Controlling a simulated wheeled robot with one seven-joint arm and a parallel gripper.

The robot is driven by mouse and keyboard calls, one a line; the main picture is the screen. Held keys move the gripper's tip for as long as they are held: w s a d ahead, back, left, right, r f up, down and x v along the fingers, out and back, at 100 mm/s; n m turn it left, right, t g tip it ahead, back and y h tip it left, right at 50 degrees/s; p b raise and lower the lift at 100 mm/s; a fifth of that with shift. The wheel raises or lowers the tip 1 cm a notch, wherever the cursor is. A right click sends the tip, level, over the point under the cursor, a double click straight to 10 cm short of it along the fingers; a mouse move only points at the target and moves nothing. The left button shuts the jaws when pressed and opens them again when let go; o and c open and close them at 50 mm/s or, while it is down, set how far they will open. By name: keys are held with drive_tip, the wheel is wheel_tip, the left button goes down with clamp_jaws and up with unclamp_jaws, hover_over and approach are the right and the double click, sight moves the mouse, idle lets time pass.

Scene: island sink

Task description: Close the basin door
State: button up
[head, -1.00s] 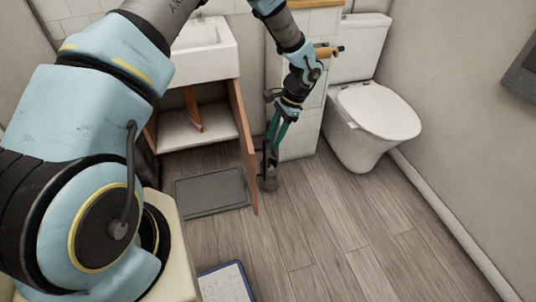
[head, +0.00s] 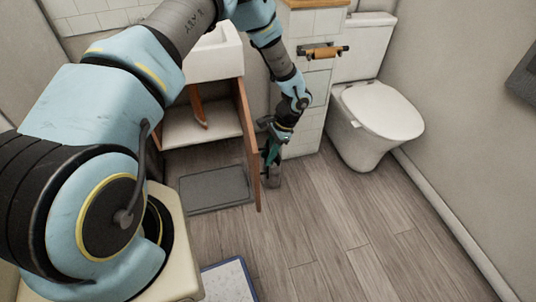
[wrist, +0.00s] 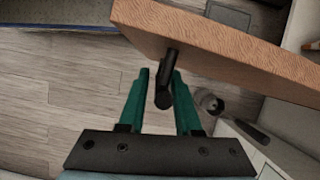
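The basin door (head: 246,140) is a tall wooden panel standing wide open, out from the right side of the cabinet (head: 202,129) under the white basin (head: 215,62). In the wrist view the door (wrist: 225,48) crosses the top right, with a short dark handle (wrist: 163,92) sticking out from it. My gripper (head: 266,160) is low on the door's right side, close to it. In the wrist view its two green fingers (wrist: 160,73) are apart, with the handle between them, nearer the right finger. I cannot tell whether either finger touches the handle.
A grey mat (head: 214,190) lies on the floor before the cabinet. A tiled half-wall with a paper holder (head: 322,52) and a toilet (head: 372,115) stand to the right. A small grey cylindrical thing (head: 272,178) is beside my gripper.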

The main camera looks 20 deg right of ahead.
clamp_jaws()
idle(1.1)
